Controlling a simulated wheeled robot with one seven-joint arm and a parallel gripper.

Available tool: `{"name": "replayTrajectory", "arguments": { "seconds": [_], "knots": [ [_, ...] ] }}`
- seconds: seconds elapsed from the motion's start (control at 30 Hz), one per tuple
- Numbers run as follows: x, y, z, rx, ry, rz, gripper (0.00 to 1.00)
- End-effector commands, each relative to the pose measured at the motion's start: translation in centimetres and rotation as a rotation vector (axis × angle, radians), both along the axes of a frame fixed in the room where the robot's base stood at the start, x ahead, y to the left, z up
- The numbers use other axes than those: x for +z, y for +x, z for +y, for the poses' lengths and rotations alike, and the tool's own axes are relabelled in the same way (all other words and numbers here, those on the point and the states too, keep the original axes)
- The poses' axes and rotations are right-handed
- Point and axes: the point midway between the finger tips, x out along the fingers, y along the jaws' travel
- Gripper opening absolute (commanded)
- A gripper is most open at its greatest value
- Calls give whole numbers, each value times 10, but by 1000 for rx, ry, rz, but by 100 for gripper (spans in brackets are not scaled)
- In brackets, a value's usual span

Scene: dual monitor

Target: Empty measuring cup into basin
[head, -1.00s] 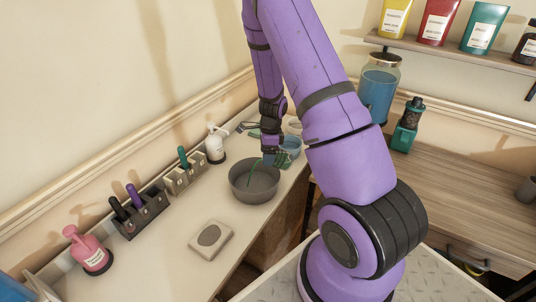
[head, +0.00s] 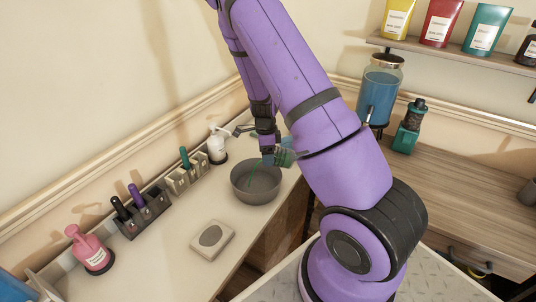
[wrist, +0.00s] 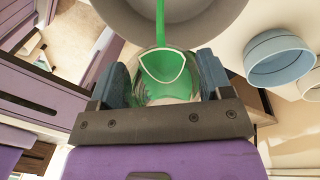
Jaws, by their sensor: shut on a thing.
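My gripper (head: 268,150) is shut on a clear measuring cup (head: 286,158) holding green liquid. In the wrist view the cup (wrist: 163,68) sits between the two blue fingers of my gripper (wrist: 165,80), tilted, with a green stream running from its lip. The grey round basin (head: 244,187) stands on the counter below and slightly left of the cup. Thin green streaks show over the basin's inside in the head view. In the wrist view the basin (wrist: 210,22) is at the top, and the stream runs across it. How much liquid is left is unclear.
A blue round container (wrist: 280,62) stands beside the basin in the wrist view. Left on the counter are a white pump bottle (head: 216,147), holders with coloured handles (head: 142,212), a pink bottle (head: 90,250) and a grey flat item (head: 212,239).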

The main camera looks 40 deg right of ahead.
Motion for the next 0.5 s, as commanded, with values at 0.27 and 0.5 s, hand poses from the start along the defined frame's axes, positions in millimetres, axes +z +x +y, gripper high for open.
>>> {"name": "replayTrajectory", "arguments": {
  "seconds": [0.27, 0.5],
  "knots": [
    [1, 1, 1, 1, -30, 22, 28],
    [1, 3, 3, 5, -85, 63, 28]
  ]
}}
